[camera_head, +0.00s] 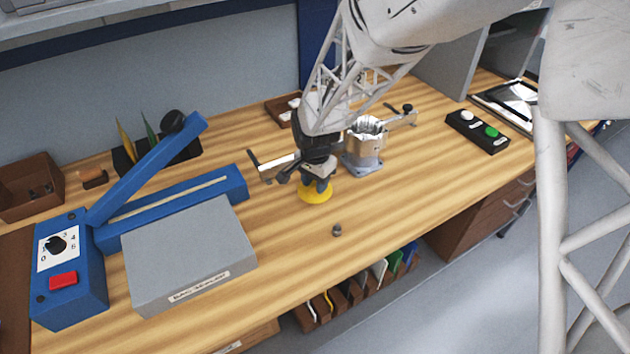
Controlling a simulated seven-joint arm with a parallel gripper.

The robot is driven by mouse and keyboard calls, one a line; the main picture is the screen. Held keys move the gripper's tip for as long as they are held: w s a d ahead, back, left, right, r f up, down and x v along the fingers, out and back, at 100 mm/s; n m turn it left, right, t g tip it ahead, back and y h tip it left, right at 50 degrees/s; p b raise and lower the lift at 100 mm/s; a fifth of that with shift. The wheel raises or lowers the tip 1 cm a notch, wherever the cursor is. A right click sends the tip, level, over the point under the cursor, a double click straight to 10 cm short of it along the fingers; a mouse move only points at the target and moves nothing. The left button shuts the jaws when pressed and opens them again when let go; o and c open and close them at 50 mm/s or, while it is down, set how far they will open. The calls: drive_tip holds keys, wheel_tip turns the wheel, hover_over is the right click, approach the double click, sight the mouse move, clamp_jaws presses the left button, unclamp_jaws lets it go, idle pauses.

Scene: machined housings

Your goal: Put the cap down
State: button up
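A round yellow cap (315,194) is at the fingertips of my gripper (317,183), low over the wooden bench or touching it; I cannot tell which. The dark fingers point down and seem closed on the cap's upper middle, and they hide part of it. A shiny metal housing (361,158) with an open, round top stands upright just right of and behind my gripper. My arm covers part of its surroundings.
A small grey part (336,230) lies in front of the cap. A blue sealer with a raised arm (150,170) and grey box (190,262) fill the left. A button box (478,131) stands right. Metal handles (275,167) flank my gripper. The front bench middle is mostly clear.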

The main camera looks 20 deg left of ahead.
drive_tip(key=shift+r, duration=0.1)
wheel_tip(320, 180, up, 12)
idle(1.0)
idle(0.6)
drive_tip(key=s+d+r+n, duration=0.1)
drive_tip(key=s+d+r, duration=0.2)
drive_tip(key=d, duration=0.4)
drive_tip(key=s+d+r+t, duration=0.1)
drive_tip(key=s+d+r, duration=0.1)
drive_tip(key=d+r, duration=0.3)
drive_tip(key=s+d+r+n, duration=0.1)
drive_tip(key=s+d+r, duration=0.15)
drive_tip(key=d, duration=0.55)
drive_tip(key=s+d+r+n+t, duration=0.1)
drive_tip(key=s+d+n, duration=0.1)
drive_tip(key=s+d, duration=1.3)
drive_tip(key=shift+s+r+t, duration=0.2)
drive_tip(key=shift+s+t, duration=0.1)
drive_tip(key=shift+s, duration=0.65)
